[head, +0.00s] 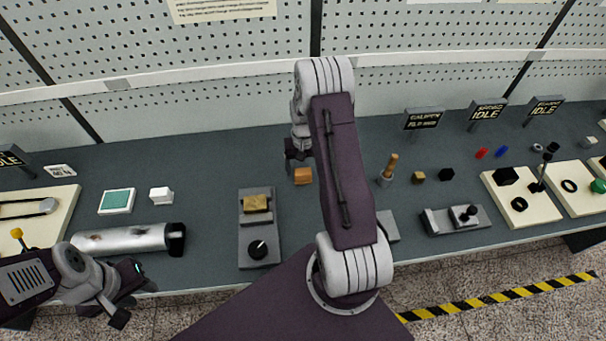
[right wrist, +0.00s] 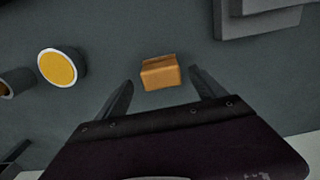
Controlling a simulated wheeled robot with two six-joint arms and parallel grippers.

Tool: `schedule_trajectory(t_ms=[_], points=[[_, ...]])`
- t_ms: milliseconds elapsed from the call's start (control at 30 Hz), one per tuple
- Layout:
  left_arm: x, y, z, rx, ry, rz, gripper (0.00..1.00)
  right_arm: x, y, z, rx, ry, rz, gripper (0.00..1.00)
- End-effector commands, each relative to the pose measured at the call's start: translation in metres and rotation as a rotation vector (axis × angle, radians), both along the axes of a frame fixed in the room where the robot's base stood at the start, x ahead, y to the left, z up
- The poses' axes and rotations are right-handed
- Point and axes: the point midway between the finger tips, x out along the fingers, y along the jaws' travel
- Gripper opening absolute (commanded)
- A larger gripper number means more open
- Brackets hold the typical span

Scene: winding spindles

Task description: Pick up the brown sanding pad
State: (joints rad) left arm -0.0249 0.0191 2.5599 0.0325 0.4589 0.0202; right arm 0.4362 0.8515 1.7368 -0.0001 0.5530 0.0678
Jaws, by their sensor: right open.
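The brown sanding pad (head: 303,175) is a small orange-brown block on the grey bench, just left of my right arm in the head view. In the right wrist view the pad (right wrist: 160,74) lies between and slightly beyond the fingertips, with a gap on each side. My right gripper (right wrist: 161,80) is open and empty above it; in the head view the arm partly hides this gripper. My left gripper (head: 127,297) is open and empty at the front left, near the bench's front edge.
A grey fixture (head: 246,226) with a tan block and black knob stands left of the pad. A wooden-handled tool (head: 388,170) stands to its right. A metal cylinder (head: 125,239) lies near my left gripper. Small blocks (head: 418,177) sit farther right.

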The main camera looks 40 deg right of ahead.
Motion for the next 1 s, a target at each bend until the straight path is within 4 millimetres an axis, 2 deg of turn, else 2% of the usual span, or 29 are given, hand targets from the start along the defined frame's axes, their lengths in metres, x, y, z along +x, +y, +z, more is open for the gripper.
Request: schedule_trajectory(t_ms=[67, 200, 433, 667, 1000], points=[[0.0, 0.0, 0.01, 0.0, 0.0, 0.0, 0.36, -0.001, 0.002, -0.012, 0.003, 0.005, 0.001, 0.8], [0.0, 0.0, 0.01, 0.0, 0.0, 0.0, 0.36, 0.0, 0.001, -0.032, 0.001, 0.002, 0.0, 0.8], [0.0, 0.0, 0.009, 0.0, 0.0, 0.0, 0.36, 0.0, 0.001, -0.035, 0.0, 0.0, 0.0, 0.8], [0.0, 0.0, 0.009, 0.0, 0.0, 0.0, 0.36, 0.0, 0.001, -0.034, 0.0, 0.0, 0.0, 0.16], [0.0, 0.0, 0.007, 0.0, 0.0, 0.0, 0.36, 0.001, 0.001, -0.029, -0.001, -0.002, 0.0, 0.14]])
